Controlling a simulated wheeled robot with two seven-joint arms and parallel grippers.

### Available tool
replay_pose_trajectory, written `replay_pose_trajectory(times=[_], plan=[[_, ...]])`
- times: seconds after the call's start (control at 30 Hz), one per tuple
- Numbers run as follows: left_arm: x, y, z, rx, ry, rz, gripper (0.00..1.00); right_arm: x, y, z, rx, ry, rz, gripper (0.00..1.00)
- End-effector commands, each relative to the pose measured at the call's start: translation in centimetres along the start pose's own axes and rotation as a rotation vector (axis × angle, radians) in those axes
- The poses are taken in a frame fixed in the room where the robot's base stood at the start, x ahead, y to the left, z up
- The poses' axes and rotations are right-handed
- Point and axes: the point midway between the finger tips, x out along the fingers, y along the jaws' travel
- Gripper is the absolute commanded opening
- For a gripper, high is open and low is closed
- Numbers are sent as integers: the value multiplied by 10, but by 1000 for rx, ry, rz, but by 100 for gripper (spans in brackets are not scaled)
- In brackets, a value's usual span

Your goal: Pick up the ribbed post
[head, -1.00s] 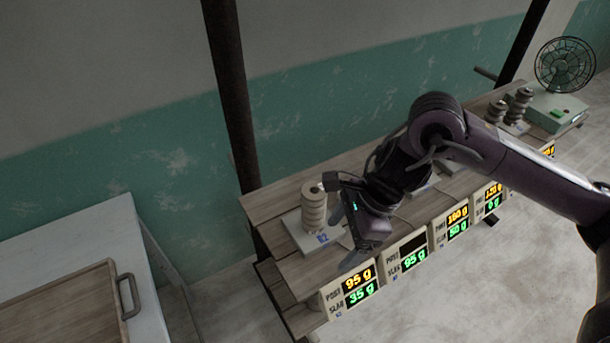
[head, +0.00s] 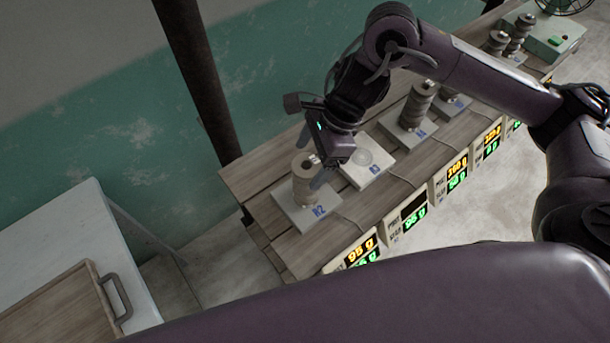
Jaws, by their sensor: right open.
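My right gripper (head: 313,163) is open, at the post's upper right side. Its fingers point down toward the post and partly cover its top right. I cannot tell whether they touch it or have the post between them. Other darker ribbed posts stand farther along the bench, one on the slab marked N (head: 416,108). My left gripper is not in view.
A slab with only a round disc mark (head: 365,172) lies right of N2. Lit displays (head: 363,250) line the bench's front edge (head: 330,245). A dark upright pole (head: 200,80) stands behind the bench's left end. A white table with a wooden tray (head: 70,305) is at lower left.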

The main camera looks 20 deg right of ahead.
Motion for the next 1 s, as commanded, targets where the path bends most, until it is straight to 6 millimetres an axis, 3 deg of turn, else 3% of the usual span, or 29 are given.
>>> replay_pose_trajectory(times=[0.17,0.3,0.43,0.7,1.0], plan=[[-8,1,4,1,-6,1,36,12,2,-1,3,0,4,79],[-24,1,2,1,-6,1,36,32,4,-2,5,1,6,79],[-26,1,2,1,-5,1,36,49,2,-2,2,-2,1,79],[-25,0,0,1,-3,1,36,55,2,-3,0,0,-2,79],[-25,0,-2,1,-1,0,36,54,2,-3,0,0,-2,43]])
